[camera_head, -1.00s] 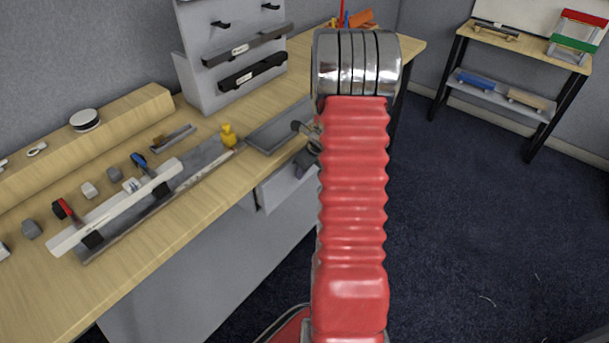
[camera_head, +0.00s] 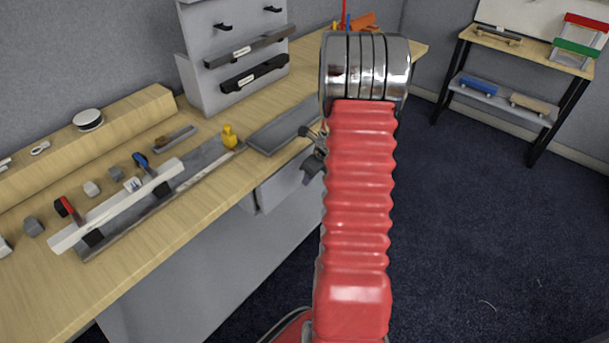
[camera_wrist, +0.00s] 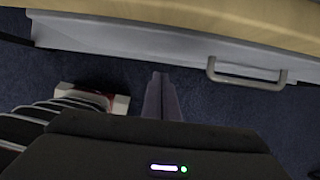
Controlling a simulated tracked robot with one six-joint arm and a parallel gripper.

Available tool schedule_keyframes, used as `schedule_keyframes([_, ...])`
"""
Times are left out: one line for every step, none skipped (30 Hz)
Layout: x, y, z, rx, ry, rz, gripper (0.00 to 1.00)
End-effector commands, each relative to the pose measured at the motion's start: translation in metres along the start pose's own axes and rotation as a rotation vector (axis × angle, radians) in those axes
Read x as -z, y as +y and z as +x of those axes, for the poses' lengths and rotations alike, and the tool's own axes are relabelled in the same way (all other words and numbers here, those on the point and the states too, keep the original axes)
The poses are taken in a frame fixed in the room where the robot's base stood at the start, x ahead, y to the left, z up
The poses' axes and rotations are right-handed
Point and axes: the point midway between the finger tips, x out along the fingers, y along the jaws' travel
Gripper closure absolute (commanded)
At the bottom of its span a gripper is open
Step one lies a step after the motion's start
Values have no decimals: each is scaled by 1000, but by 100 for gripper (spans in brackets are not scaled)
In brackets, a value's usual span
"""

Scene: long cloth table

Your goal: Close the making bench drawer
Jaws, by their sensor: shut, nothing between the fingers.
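The making bench drawer (camera_head: 280,187) is a light grey front under the bench top, partly hidden behind my red arm. In the wrist view, its grey front (camera_wrist: 130,36) runs below the wooden edge, with a grey bar handle (camera_wrist: 246,79) at the right. How far the drawer stands out is hard to tell. My gripper (camera_wrist: 161,77) is shut and empty, its dark fingers together over the floor, left of the handle and apart from the front in the picture. In the head view, my gripper (camera_head: 311,172) is partly hidden behind my arm, near the drawer.
The wooden bench (camera_head: 205,200) carries a grey tray (camera_head: 280,128), a yellow figure (camera_head: 229,137), a long pale bar (camera_head: 115,205) and clamps. A grey rack (camera_head: 240,60) stands behind. A shelf table (camera_head: 520,60) is at the back right. Dark carpet between is clear.

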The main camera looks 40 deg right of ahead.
Motion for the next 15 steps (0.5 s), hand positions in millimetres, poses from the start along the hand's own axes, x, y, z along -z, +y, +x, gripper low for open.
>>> schedule_keyframes([5, 0, -3, 1, -1, 0, 100])
schedule_keyframes([3, -1, -9, 3, -3, -2, 100])
schedule_keyframes([3, -1, -15, 3, -3, -2, 100])
schedule_keyframes([3, -1, -20, 3, -3, -2, 100])
schedule_keyframes([2, -1, -24, 3, -3, -2, 100])
schedule_keyframes([3, -1, -30, 2, -2, -3, 100])
schedule_keyframes([3, -1, -34, 2, -2, -3, 100])
schedule_keyframes([2, -1, -39, 2, -2, -3, 100])
schedule_keyframes([2, -1, -44, 2, -3, -2, 100])
schedule_keyframes([2, -1, -49, 3, -3, -2, 100])
schedule_keyframes([3, -1, -54, 3, -2, -3, 100])
schedule_keyframes([3, -1, -60, 2, -2, -3, 100])
schedule_keyframes([2, -1, -64, 3, -3, -2, 100])
schedule_keyframes([2, -1, -69, 3, -3, -2, 100])
schedule_keyframes([2, -1, -75, 2, -2, -2, 100])
